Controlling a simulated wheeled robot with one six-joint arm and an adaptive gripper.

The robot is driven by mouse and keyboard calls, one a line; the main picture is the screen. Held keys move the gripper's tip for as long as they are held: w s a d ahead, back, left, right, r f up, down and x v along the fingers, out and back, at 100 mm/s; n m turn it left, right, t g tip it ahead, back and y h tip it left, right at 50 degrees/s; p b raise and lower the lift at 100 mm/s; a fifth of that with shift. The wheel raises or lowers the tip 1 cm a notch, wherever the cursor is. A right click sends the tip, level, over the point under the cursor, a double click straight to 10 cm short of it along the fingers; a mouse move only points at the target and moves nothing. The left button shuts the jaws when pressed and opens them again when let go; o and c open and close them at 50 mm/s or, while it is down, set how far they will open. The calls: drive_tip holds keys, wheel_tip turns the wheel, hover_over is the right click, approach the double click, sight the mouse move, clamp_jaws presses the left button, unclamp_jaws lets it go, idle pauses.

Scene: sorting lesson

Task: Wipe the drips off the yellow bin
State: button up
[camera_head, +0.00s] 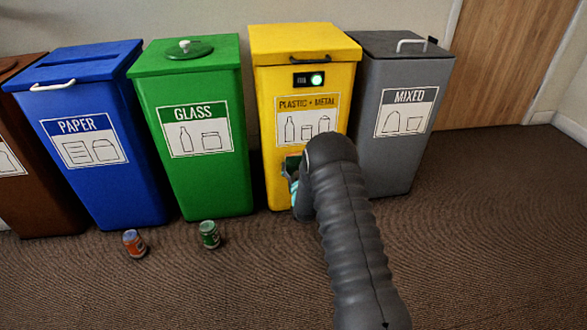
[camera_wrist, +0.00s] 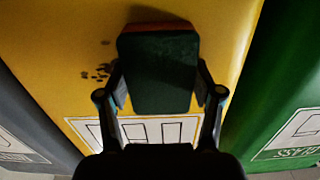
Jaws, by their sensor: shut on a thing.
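The yellow bin (camera_head: 268,140) stands between the green and grey bins, with a "PLASTIC + METAL" label on its front. In the wrist view, the bin's yellow front (camera_wrist: 60,45) fills most of the picture. Dark drips (camera_wrist: 101,72) show there as a cluster of small spots, left of the sponge. My gripper (camera_wrist: 160,85) is shut on a dark green sponge (camera_wrist: 163,70) with an orange-brown edge. The sponge is in front of the bin's face; I cannot tell whether it touches. In the head view my arm hides part of the gripper and the bin's lower front.
The green glass bin (camera_head: 190,100) and blue paper bin (camera_head: 110,115) stand to the left, the grey mixed bin (camera_head: 398,110) to the right. A red-orange jar (camera_head: 134,244) and a green can (camera_head: 209,235) stand on the carpet. The floor at right is clear.

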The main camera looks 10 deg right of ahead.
drive_tip(key=d, duration=1)
idle(0.8)
drive_tip(key=shift+w+a, duration=0.1)
drive_tip(key=shift+w, duration=0.05)
drive_tip(key=shift+a, duration=3.35)
drive_tip(key=shift+w+a+r, duration=0.1)
drive_tip(key=shift+a, duration=1.75)
drive_tip(key=shift+s+a, duration=0.1)
drive_tip(key=shift+s, duration=0.5)
drive_tip(key=shift+s+d, duration=0.2)
drive_tip(key=shift+s, duration=0.35)
drive_tip(key=shift+s+d, duration=0.15)
drive_tip(key=shift+s, duration=1.75)
